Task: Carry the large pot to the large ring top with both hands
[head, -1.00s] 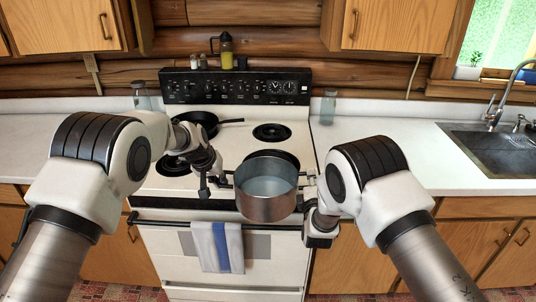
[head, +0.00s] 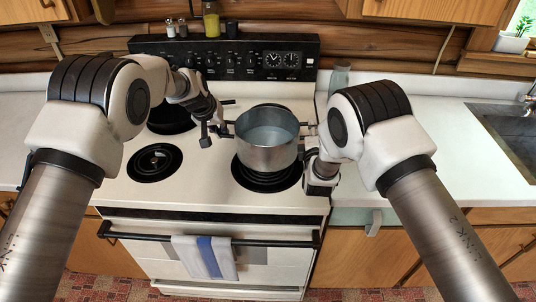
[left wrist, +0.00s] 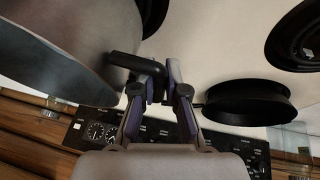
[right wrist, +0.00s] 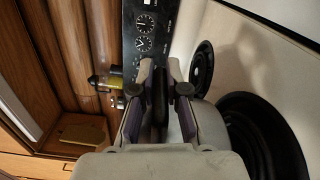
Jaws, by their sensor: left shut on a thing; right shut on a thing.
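The large metal pot (head: 266,155), with pale liquid inside, is upright between my two grippers in the head view. It overlaps the back of the front right ring top (head: 265,184); whether it touches the stove I cannot tell. My left gripper (head: 223,129) is shut on the pot's left handle. The left wrist view shows the dark handle (left wrist: 124,62) at the fingers and the pot's side (left wrist: 60,45). My right gripper (head: 309,131) is shut at the pot's right side, on the other handle. In the right wrist view a dark handle (right wrist: 160,100) lies between the fingers.
The front left ring top (head: 155,162) is bare. A black pan (head: 170,119) sits on the rear left, partly behind my left arm. A towel (head: 205,257) hangs on the oven rail. A glass bottle (head: 340,78) stands right of the stove; the sink (head: 512,128) is far right.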

